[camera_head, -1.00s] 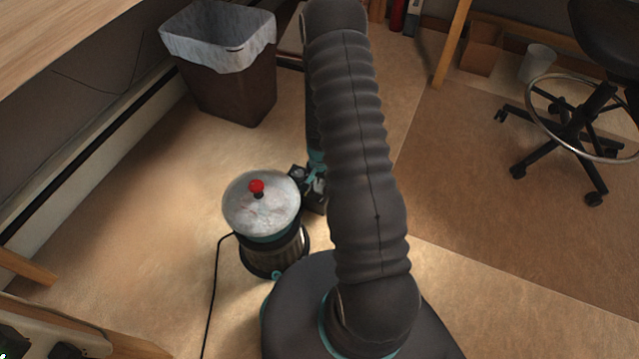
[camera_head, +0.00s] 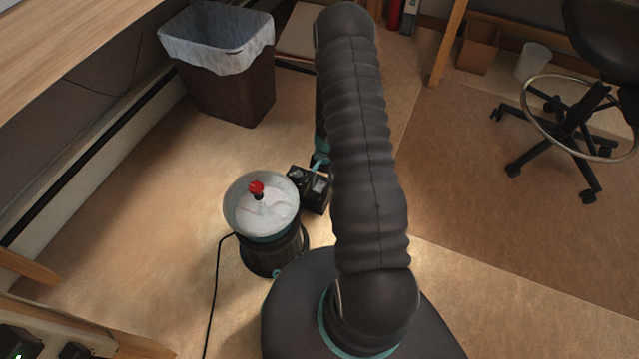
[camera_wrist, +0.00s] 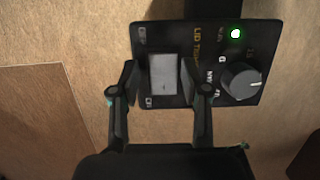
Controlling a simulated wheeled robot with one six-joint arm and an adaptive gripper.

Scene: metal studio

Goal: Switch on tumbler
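The tumbler (camera_head: 262,215) is a drum with a pale lid and a red knob on top, standing on the floor left of my arm. A black control box (camera_head: 316,189) sits beside it, partly covered by my arm. In the wrist view the box (camera_wrist: 207,40) shows a lit green light (camera_wrist: 235,33), a round dial (camera_wrist: 241,80) and a grey square plate or switch (camera_wrist: 163,75). My gripper (camera_wrist: 159,72) is open and empty, its fingers on either side of the grey square. I cannot tell whether they touch the box.
A lined waste bin (camera_head: 222,85) stands behind the tumbler. A black cord (camera_head: 214,290) runs from the drum along the floor. A wheeled chair (camera_head: 565,125), a cardboard box (camera_head: 478,50) and a white bucket (camera_head: 532,62) are at the right. The floor between is clear.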

